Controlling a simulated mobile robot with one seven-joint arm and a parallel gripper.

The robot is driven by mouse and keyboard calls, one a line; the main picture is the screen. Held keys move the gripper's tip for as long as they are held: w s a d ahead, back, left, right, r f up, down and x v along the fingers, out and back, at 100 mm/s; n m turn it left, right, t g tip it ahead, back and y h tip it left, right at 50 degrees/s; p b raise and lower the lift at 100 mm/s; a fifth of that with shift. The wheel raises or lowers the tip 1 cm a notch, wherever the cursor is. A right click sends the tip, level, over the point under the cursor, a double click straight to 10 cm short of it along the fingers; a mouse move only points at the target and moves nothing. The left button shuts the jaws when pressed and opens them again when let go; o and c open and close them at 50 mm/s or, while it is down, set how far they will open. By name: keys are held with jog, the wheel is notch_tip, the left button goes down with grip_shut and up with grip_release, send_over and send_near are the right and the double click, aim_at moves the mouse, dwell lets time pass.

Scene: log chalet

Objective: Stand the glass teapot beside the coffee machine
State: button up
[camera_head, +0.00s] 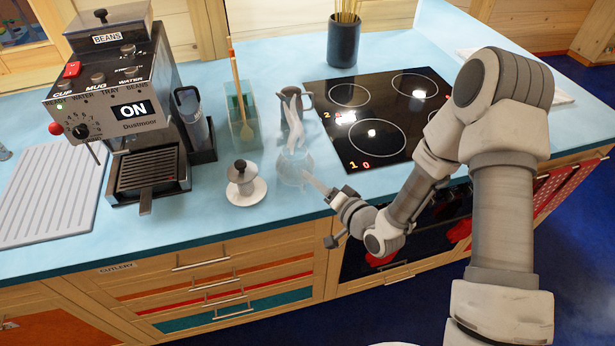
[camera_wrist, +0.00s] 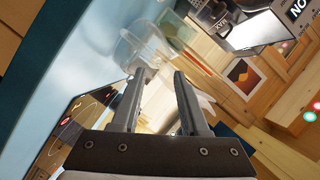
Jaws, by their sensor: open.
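The clear glass teapot (camera_head: 294,168) stands on the blue counter, left of the hob's front corner. It is hard to make out against the counter. The coffee machine (camera_head: 118,118) stands to its left, with an ON display. My gripper (camera_head: 315,184) is just right of the teapot, low over the counter's front part. In the wrist view my gripper (camera_wrist: 160,73) is open, and the glass teapot (camera_wrist: 140,45) shows just beyond the fingertips. Nothing is clearly between the fingers. I cannot tell whether a finger touches the glass.
A white saucer with a dark-knobbed item (camera_head: 245,184) sits between machine and teapot. Behind are a glass container with a wooden spoon (camera_head: 243,128) and a dark jug (camera_head: 307,101) near whitish wisps. The black hob (camera_head: 378,130) lies right. The counter before the machine is partly clear.

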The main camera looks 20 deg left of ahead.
jog(key=v, duration=0.8)
jog(key=w+d+r+n+h, duration=0.35)
jog(key=d+r+h, duration=0.75)
jog(key=d, duration=0.5)
jog(key=s+d+r+m+g, duration=0.1)
jog(key=s+d+r+g, duration=0.1)
jog(key=s+r, duration=0.4)
jog(key=s+d+r+m+g+h, duration=0.1)
jog(key=s+r, duration=0.5)
jog(key=s, duration=0.8)
jog(key=shift+d+r+g+b, duration=0.4)
jog(key=shift+d+g, duration=0.2)
jog(key=shift+d, duration=0.4)
jog(key=shift+a, duration=0.15)
